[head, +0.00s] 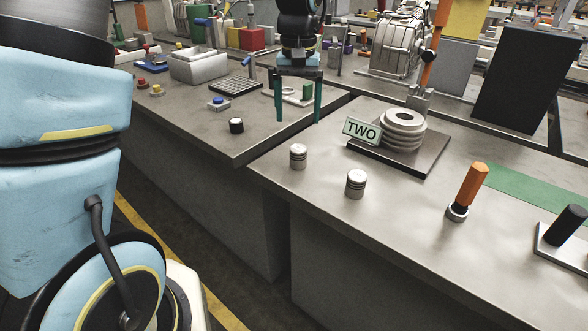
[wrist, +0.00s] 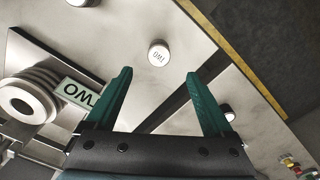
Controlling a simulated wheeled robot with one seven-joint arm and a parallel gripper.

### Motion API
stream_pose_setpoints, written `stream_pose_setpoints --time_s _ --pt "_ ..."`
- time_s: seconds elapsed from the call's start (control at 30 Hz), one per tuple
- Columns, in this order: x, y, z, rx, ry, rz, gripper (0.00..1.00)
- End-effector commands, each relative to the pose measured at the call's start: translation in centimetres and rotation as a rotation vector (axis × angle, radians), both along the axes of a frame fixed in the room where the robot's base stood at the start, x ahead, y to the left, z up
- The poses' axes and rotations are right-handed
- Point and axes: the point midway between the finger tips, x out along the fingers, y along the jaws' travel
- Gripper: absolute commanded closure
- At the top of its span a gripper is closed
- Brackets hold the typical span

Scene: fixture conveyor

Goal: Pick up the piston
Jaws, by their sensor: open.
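Two grey metal pistons with grooved sides stand upright on the near table in the head view: one left (head: 298,156) and one nearer and right (head: 356,183). In the wrist view a piston with faint lettering on its pale top (wrist: 158,52) lies just beyond the fingertips, centred between them. Another piston (wrist: 83,3) is cut off at the top edge. My gripper (head: 298,119) hangs above the tables with its two green fingers pointing down. In the wrist view my gripper (wrist: 158,75) is open, with nothing between the fingers.
A stacked grey ring part on a dark plate (head: 430,160) carries a TWO sign (head: 361,130). A dark cylinder with a pale top (head: 236,126) stands on the left table. An orange-handled tool (head: 472,186) stands right. A dark gap separates the tables.

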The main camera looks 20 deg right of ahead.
Motion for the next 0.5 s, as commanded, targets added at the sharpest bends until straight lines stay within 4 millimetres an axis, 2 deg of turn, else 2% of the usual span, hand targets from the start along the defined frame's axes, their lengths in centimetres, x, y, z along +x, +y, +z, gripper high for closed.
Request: stream_pose_setpoints --time_s 0.3,0.5 --pt "-0.1 -0.1 -4.4 0.003 0.004 0.0 0.14" --pt "-0.1 -0.1 -5.7 0.002 0.002 0.0 0.14"
